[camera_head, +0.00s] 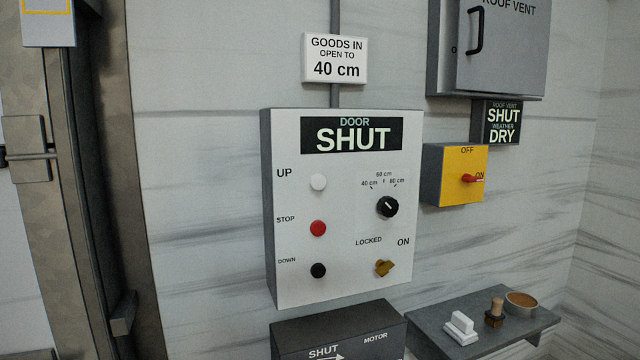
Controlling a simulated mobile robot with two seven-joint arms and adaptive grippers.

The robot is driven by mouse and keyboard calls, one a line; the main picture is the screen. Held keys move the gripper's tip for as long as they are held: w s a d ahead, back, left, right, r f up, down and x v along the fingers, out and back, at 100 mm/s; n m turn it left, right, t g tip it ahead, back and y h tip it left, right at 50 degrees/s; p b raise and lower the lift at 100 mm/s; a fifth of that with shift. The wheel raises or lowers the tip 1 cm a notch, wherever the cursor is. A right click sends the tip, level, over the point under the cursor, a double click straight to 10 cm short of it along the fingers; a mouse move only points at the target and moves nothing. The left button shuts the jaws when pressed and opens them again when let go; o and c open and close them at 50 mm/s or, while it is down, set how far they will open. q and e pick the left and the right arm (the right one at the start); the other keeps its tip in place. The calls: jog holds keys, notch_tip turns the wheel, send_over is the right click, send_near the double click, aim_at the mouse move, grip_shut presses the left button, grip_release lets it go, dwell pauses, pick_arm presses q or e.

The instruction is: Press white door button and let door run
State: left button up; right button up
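The door control box (345,210) is mounted on the wall in the middle of the head view. Its display (352,135) reads "DOOR SHUT". The white button (318,182) is beside the label "UP". Below it are the red stop button (318,228) and the black down button (318,270). A black dial (387,206) sits under marks for 40, 60 and 80 cm. A brass key switch (384,267) sits below the labels "LOCKED" and "ON". Neither of my grippers shows in this view.
A sign (335,58) reads "GOODS IN OPEN TO 40 cm". A yellow switch box (455,174) and grey roof vent cabinet (500,45) are at right. A shelf (440,325) juts out at lower right. A dark motor box (340,335) is below. A metal door frame (95,180) stands left.

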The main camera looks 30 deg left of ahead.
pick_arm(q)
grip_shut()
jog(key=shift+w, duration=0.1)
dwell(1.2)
